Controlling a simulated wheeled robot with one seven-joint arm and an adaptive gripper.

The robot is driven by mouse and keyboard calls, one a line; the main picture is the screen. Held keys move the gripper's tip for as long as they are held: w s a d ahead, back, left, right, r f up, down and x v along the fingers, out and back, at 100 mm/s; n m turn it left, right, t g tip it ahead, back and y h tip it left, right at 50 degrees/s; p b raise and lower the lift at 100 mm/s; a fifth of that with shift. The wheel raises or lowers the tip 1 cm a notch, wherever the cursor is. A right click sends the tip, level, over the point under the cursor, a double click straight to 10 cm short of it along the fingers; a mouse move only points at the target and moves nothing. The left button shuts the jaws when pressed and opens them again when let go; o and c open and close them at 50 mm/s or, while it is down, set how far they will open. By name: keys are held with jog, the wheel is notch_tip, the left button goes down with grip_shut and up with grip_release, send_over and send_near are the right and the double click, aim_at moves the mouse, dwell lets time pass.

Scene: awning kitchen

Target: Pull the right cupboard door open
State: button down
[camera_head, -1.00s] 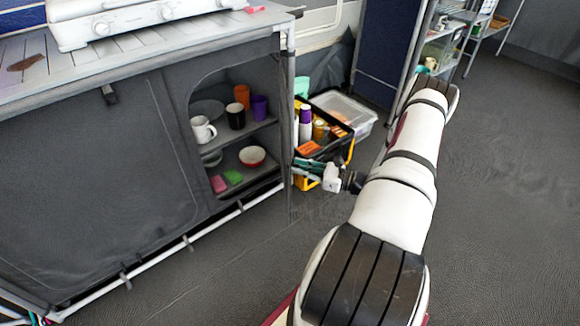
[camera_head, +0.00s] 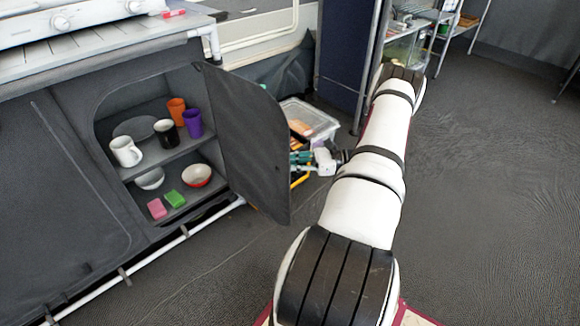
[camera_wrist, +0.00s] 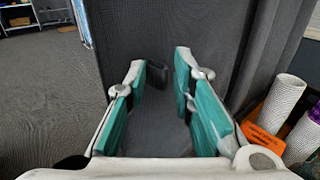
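The right cupboard door (camera_head: 245,140) is a dark grey fabric panel, hinged at the right side of the cupboard opening and standing well out from it. In the head view my gripper (camera_head: 302,158) is just right of the door's free edge, on its outer face side, and its tips are partly hidden. In the wrist view my gripper (camera_wrist: 158,88) is open, its teal fingers apart and facing the door (camera_wrist: 140,25). A small dark tab (camera_wrist: 157,75) on the door shows between the fingertips. I cannot tell whether a finger touches the panel.
The open cupboard shows a white mug (camera_head: 125,152), cups, bowls and sponges on its shelves. A metal rack (camera_head: 375,50) stands behind my arm. The floor at right is clear.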

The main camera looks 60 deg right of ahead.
jog(key=shift+w+d+r, duration=0.1)
jog(key=shift+w+d, duration=0.05)
jog(key=shift+w, duration=0.35)
jog(key=shift+w+d+r, duration=0.1)
jog(key=shift+w+d, duration=0.05)
jog(key=shift+w, duration=0.35)
jog(key=c, duration=1.6)
grip_release()
jog(key=shift+w+a+f, duration=0.1)
jog(key=shift+f, duration=0.05)
jog(key=shift+c, duration=0.4)
jog(key=v, duration=1.2)
jog(key=shift+s, duration=0.4)
